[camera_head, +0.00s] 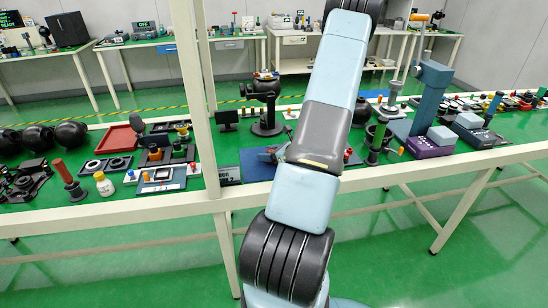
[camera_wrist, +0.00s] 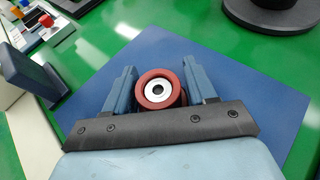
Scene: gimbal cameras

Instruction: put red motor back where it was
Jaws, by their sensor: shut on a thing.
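The red motor (camera_wrist: 159,90) shows in the wrist view as a red ring with a pale metal centre. It sits between the two blue fingers of my gripper (camera_wrist: 160,84), which is shut on it. A plain blue mat (camera_wrist: 223,58) lies behind and below it; I cannot tell whether the motor touches the mat. In the head view my arm hides most of the gripper and the motor. A bit of the blue mat (camera_head: 257,165) shows left of the arm.
A black round base (camera_wrist: 272,12) stands past the mat's far edge in the wrist view. A blue upright part (camera_wrist: 28,72) is at left. In the head view, a white post (camera_head: 196,90) rises left of my arm. A blue-grey column device (camera_head: 431,95) stands at right. Small parts crowd the green bench.

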